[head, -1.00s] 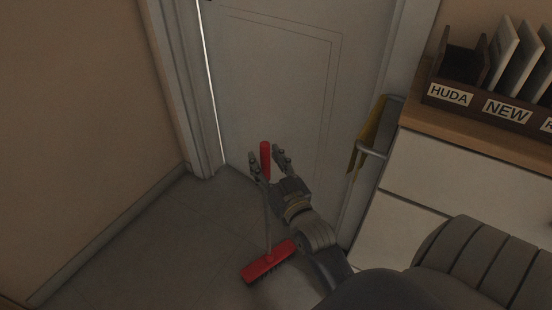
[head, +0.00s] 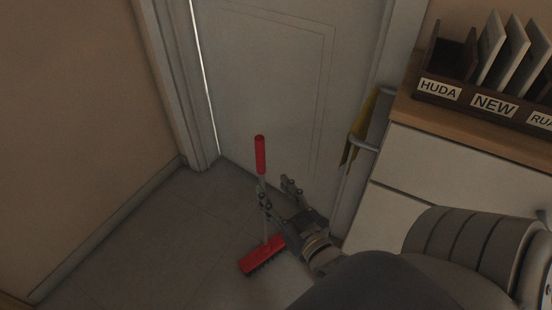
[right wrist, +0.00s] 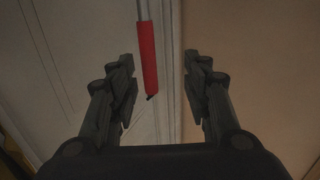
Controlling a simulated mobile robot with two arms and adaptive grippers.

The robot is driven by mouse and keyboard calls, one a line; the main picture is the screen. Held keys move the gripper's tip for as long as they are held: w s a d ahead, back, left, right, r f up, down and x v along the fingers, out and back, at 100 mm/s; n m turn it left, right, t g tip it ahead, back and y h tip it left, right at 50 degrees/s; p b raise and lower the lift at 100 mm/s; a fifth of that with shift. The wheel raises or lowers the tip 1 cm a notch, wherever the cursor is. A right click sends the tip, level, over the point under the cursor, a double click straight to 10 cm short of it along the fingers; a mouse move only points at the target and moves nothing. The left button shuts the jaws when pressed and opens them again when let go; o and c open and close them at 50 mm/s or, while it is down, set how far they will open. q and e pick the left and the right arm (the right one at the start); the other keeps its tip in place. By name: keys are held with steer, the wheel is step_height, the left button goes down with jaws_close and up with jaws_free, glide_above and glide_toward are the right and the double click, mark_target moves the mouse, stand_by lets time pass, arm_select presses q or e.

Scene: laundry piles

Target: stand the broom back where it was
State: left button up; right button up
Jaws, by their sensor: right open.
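The broom stands near-upright on the floor in front of the door, with its red grip (head: 260,155) at the top and its red brush head (head: 263,255) on the floor. My right gripper (head: 277,190) is open beside the thin shaft, below the red grip. One finger overlaps the shaft in the head view, and I cannot tell whether it touches. In the right wrist view the red grip (right wrist: 148,58) shows beyond the open fingers (right wrist: 165,85), in the gap between them. My left gripper is not in view.
The grey door (head: 265,85) is behind the broom, with the beige wall (head: 75,110) to the left. A white cabinet (head: 420,165) stands on the right with a labelled rack (head: 475,100) on top. A yellow cloth (head: 361,125) hangs on a bar at its side. The floor at left is clear.

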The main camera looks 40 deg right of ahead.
steer(key=s+a+f+n+g+y, duration=0.1)
steer(key=a+f+n+g+y, duration=0.15)
steer(key=a+f+g, duration=0.4)
steer(key=s+a+f+n+g, duration=0.1)
steer(key=s+a+f+g, duration=0.2)
steer(key=s, duration=0.6)
steer(key=shift+f+g, duration=0.5)
steer(key=shift+g, duration=0.75)
steer(key=shift+y, duration=0.25)
